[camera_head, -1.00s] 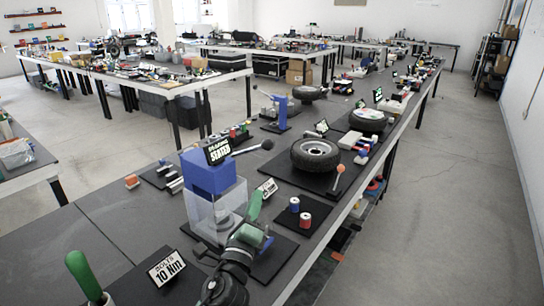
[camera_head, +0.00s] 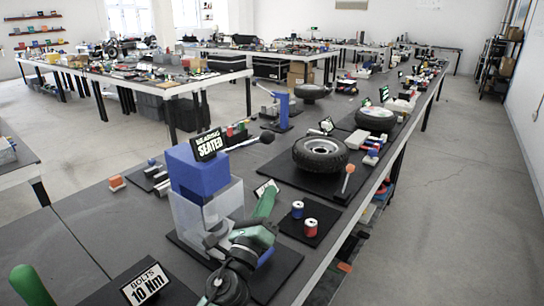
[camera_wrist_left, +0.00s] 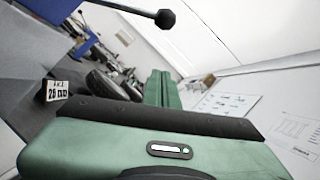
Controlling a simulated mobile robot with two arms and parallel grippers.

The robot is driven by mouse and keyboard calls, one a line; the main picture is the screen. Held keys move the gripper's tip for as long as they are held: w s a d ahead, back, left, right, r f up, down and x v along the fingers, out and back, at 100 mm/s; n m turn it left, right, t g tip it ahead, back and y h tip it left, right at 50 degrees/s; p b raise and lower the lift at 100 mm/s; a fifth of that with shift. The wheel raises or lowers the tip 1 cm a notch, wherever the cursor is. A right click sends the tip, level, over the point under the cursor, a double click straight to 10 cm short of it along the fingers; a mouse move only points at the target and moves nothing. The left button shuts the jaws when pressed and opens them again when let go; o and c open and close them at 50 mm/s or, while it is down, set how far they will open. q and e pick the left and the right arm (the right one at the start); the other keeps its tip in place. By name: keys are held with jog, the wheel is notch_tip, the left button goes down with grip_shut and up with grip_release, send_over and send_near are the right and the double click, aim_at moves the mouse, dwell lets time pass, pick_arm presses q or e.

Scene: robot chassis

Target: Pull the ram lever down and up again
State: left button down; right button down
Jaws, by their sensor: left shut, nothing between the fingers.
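The press (camera_head: 195,172) has a blue head on a clear block and stands on a dark plate. Its ram lever (camera_head: 245,145) is a thin rod with a black ball end (camera_head: 267,137), sticking out to the right and slightly up. In the left wrist view the ram lever (camera_wrist_left: 125,8) and its black ball show at the top. My left gripper (camera_head: 269,194), green, is shut and empty in front of the press's right side, below the lever and apart from it. My left gripper's green fingers (camera_wrist_left: 160,90) also show in the wrist view. My right gripper is not in view.
A "BEARING SEATED" sign (camera_head: 208,145) stands on the press head. A small card (camera_head: 265,187) is just behind my left gripper. A "BOLTS 10 Nm" sign (camera_head: 146,285) is at front left.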

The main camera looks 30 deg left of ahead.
pick_arm(q)
jog(key=w+a+r+p, duration=0.3)
jog(key=w+r+p, duration=0.2)
jog(key=w, duration=0.4)
jog(key=shift+a+r, duration=0.35)
jog(key=shift+r, duration=0.4)
